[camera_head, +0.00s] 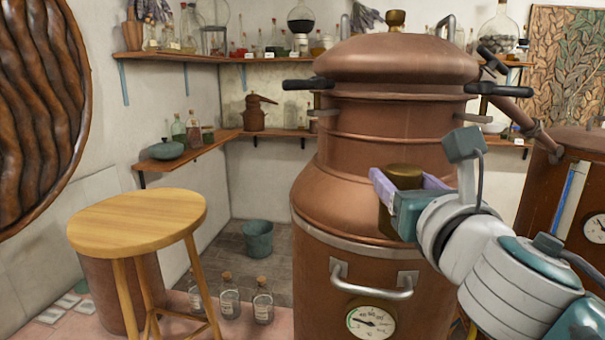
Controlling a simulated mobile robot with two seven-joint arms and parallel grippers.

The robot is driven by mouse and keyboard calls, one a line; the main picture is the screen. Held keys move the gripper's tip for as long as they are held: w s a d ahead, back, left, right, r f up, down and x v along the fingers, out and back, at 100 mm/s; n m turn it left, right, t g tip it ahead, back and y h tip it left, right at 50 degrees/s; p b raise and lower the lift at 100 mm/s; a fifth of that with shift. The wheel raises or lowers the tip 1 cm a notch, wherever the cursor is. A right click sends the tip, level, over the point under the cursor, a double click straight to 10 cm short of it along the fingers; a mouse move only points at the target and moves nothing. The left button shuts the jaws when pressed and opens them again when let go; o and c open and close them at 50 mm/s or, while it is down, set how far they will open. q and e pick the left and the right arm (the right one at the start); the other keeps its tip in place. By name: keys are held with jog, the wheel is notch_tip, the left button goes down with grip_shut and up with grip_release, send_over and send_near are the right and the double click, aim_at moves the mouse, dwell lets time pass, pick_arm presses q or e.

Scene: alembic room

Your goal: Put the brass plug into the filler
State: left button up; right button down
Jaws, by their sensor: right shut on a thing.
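My right gripper (405,184) is shut on the brass plug (404,171), in front of the large copper still (345,205). Its lavender finger pads lie on either side of the plug, whose rounded brass top shows between them. A darker brass cylindrical part (386,222) shows below the fingers, against the still's shoulder. I cannot tell whether it is the filler or the lower part of the plug. The gripper hides where the parts meet, so seating or contact cannot be told. My left gripper is out of view.
The still has a domed lid with dark clamp handles (308,84), a front handle (372,283) and a gauge (370,322). A wooden stool (138,220) stands at left, with several corked bottles (229,298) on the floor beside it. A bucket (258,239) stands farther back.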

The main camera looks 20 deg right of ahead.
jog(key=shift+f, duration=0.2)
dwell(0.4)
jog(key=shift+c, duration=0.5)
grip_release()
jog(key=shift+s, duration=0.1)
